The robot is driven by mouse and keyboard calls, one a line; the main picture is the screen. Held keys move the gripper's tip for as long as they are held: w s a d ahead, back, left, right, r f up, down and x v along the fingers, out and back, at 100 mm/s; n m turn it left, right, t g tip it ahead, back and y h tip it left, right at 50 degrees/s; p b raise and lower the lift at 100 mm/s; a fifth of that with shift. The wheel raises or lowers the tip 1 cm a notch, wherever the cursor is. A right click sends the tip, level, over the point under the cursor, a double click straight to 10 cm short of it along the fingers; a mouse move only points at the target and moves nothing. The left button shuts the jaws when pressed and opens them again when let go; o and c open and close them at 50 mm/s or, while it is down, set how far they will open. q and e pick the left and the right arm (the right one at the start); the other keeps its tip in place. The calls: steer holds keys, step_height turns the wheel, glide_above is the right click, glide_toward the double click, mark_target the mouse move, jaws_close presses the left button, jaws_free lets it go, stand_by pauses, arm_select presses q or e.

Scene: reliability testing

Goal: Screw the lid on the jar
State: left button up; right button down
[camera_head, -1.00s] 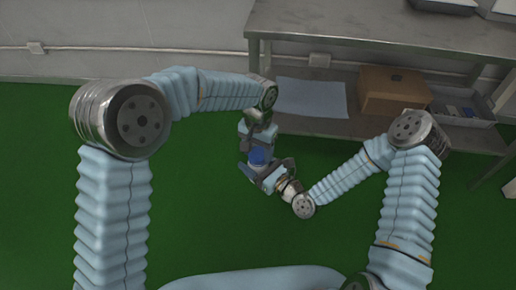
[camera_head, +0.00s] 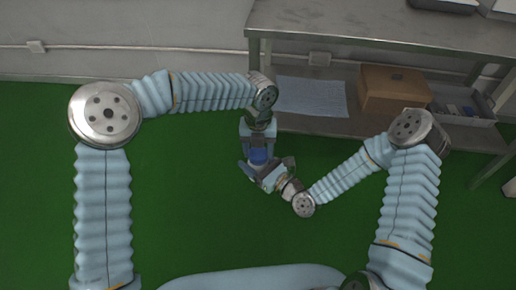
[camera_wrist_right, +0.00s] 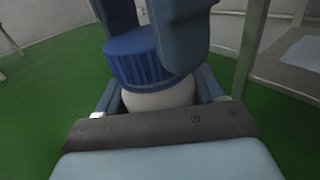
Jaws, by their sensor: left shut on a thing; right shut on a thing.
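A white jar (camera_wrist_right: 158,98) stands between the fingers of my right gripper (camera_wrist_right: 160,100) in the right wrist view; the gripper is shut on it. A ribbed blue lid (camera_wrist_right: 138,58) sits on top of the jar. My left gripper (camera_wrist_right: 158,30) comes from above with its fingers shut on both sides of the lid. In the head view the blue lid (camera_head: 258,155) shows between my left gripper (camera_head: 257,150) and my right gripper (camera_head: 262,176). The jar is mostly hidden there. I cannot tell how tightly the lid sits.
A metal table (camera_head: 380,22) stands along the wall at the back. Its lower shelf holds a pale blue sheet (camera_head: 310,97), a cardboard box (camera_head: 394,90) and a grey tray (camera_head: 462,108). Green floor (camera_head: 220,225) is open around the grippers.

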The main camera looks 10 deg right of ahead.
arm_select(q)
steer(key=m, duration=0.9)
steer(key=shift+s+d+f, duration=0.15)
steer(key=shift+s+f, duration=0.2)
steer(key=shift+f, duration=0.05)
steer(key=shift+f+m, duration=0.1)
steer(key=shift+m, duration=0.6)
steer(key=shift+w+r+m, duration=0.25)
steer(key=shift+r+m, duration=0.2)
steer(key=shift+m, duration=0.05)
steer(key=o, duration=1)
steer(key=shift+r, duration=2.3)
steer(key=shift+w, duration=0.1)
